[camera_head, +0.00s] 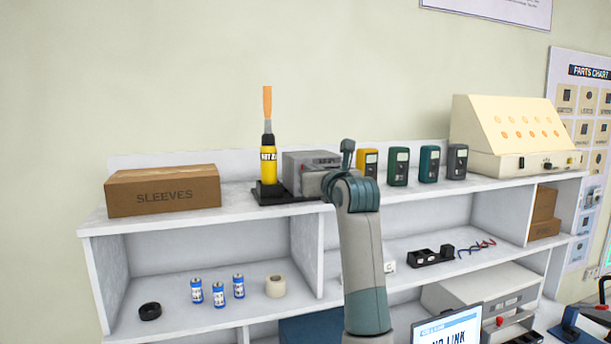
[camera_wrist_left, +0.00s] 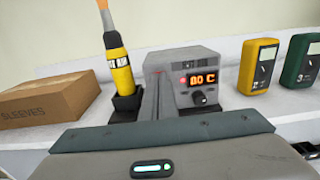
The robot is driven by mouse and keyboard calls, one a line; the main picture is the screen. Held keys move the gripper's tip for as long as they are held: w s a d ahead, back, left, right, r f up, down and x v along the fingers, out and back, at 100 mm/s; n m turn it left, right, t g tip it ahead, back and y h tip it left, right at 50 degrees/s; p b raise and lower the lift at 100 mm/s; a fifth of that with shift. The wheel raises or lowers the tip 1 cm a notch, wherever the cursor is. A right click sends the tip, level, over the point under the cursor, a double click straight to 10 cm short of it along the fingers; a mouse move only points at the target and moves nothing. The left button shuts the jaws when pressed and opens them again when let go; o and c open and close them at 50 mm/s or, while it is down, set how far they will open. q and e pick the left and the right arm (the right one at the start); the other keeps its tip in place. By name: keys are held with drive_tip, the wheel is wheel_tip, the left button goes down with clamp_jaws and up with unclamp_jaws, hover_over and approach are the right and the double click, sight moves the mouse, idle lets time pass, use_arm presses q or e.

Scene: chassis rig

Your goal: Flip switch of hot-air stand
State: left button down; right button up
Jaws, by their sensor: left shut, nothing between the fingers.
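The hot-air stand is a grey box (camera_head: 305,160) on the top shelf with a yellow hot-air tool (camera_head: 268,165) upright in a black holder at its left. In the left wrist view, the grey box (camera_wrist_left: 205,68) shows a lit orange display (camera_wrist_left: 202,78), a dark knob (camera_wrist_left: 199,99) and a small red lit spot (camera_wrist_left: 183,80). I cannot tell which part is the switch. My left gripper (camera_head: 312,183) is shut and empty, close in front of the box; its fingers (camera_wrist_left: 155,75) cover the front's left part. I cannot tell whether they touch it.
A SLEEVES carton (camera_head: 163,190) stands left of the stand. A yellow meter (camera_head: 367,163) and several green and grey meters stand to its right. A cream sloped panel (camera_head: 515,125) is farther right. Batteries (camera_head: 218,293) and a tape roll (camera_head: 275,286) sit on the shelf below.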

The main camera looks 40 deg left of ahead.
use_arm(q)
drive_tip(key=b+v, duration=0.1)
drive_tip(key=v, duration=0.6)
drive_tip(key=shift+b, duration=0.3)
drive_tip(key=shift+d, duration=0.1)
idle(0.6)
